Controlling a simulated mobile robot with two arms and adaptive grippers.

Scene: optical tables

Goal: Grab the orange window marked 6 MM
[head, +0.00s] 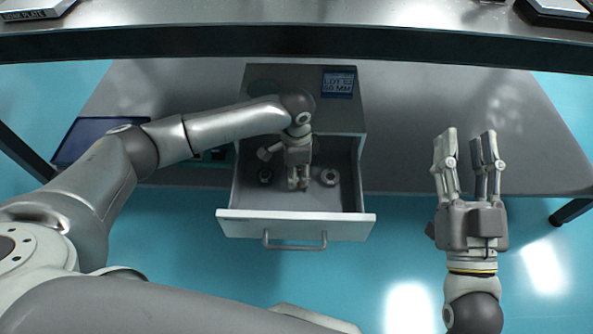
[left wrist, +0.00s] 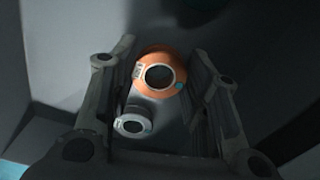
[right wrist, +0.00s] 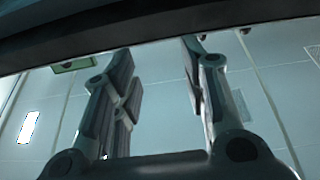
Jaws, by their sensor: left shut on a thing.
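The orange window (left wrist: 172,92) is a ring with a dark centre and a small white label, too small to read. It sits between the fingertips of my left gripper (left wrist: 162,65) in the left wrist view, and the gripper is shut on it. In the head view my left gripper (head: 298,184) reaches down into the open drawer (head: 290,226) and hides the orange window. My right gripper (head: 467,135) is open and empty, off to the right of the drawer; its spread fingers also show in the right wrist view (right wrist: 158,60).
Two other ringed parts stand in the drawer, one left (head: 265,175) and one right (head: 328,177) of my left gripper. A grey ring (left wrist: 132,123) shows near the orange window. The drawer's walls are close around the gripper. A tabletop edge (head: 300,44) crosses above.

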